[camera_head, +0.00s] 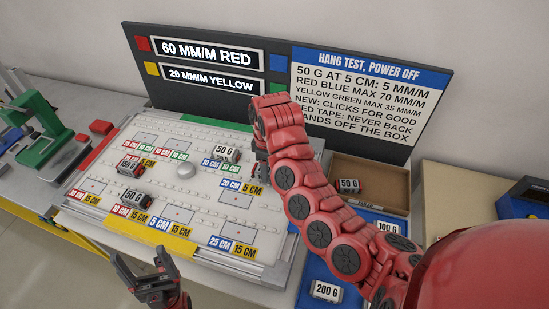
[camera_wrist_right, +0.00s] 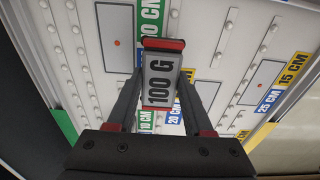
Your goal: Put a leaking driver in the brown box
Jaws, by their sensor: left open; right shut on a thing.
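My right gripper (camera_head: 261,160) is over the right part of the white frame panel (camera_head: 200,205); my red arm partly hides it. In the right wrist view it is shut on a grey weight marked 100 G (camera_wrist_right: 161,80) with red ends, held in front of the panel. Whether the weight touches the panel is unclear. My left gripper (camera_head: 160,276) is open and empty at the panel's front edge. A brown open box (camera_head: 345,165) stands at the right behind my right arm, with a 50 G weight (camera_head: 348,186) in it. I cannot make out a leaking driver.
A blue mat (camera_head: 315,268) at the right bears 100 G (camera_head: 388,228) and 200 G (camera_head: 326,291) weights. A sign board (camera_head: 270,55) stands behind. A green tool (camera_head: 45,130) is at left.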

